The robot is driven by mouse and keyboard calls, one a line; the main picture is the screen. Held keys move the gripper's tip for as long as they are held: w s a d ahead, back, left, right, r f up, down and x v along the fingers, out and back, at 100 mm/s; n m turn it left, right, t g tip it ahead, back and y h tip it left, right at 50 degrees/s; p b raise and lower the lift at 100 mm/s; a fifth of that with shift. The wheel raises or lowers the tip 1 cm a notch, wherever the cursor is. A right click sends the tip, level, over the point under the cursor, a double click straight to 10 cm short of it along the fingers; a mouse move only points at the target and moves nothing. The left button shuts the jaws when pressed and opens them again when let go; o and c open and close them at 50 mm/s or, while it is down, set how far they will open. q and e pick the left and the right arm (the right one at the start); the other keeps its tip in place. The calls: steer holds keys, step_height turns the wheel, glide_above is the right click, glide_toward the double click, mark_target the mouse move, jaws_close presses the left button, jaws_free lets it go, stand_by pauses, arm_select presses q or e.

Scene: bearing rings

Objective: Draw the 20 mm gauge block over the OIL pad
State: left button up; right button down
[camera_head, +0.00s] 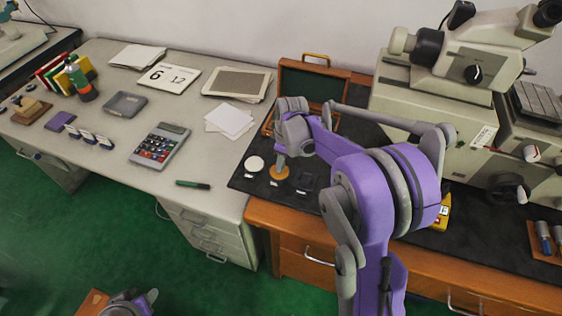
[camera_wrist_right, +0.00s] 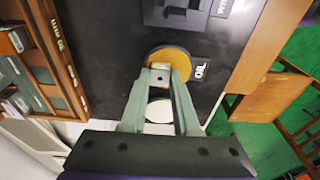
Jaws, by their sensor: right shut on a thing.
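The 20 mm gauge block (camera_wrist_right: 160,72) is a small metal block between the fingertips of my right gripper (camera_wrist_right: 161,80). In the right wrist view it is over the round amber OIL pad (camera_wrist_right: 179,53), and I cannot tell whether it touches the pad. In the head view my right gripper (camera_head: 280,160) points down at the amber pad (camera_head: 279,173); the block is too small to make out there. A label reading OIL (camera_wrist_right: 201,70) lies beside the pad. My left gripper (camera_head: 140,302) shows only partly at the bottom left, over the floor.
A white round pad (camera_head: 254,163) and a dark square pad (camera_head: 307,182) flank the amber pad on the black mat. An open wooden case with green lining (camera_head: 312,84) stands behind. A large beige microscope (camera_head: 430,130) stands at right. A calculator (camera_head: 160,145) and pen (camera_head: 193,184) lie left.

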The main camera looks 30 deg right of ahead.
steer(key=shift+s+a, duration=0.15)
steer(key=shift+s+a, duration=0.6)
steer(key=shift+a, duration=0.1)
steer(key=shift+b, duration=0.3)
stand_by(1.0)
steer(key=shift+d, duration=0.1)
steer(key=shift+w+d, duration=0.75)
steer(key=shift+s+a, duration=0.15)
stand_by(0.4)
steer(key=shift+s+a, duration=0.25)
steer(key=shift+r, duration=0.1)
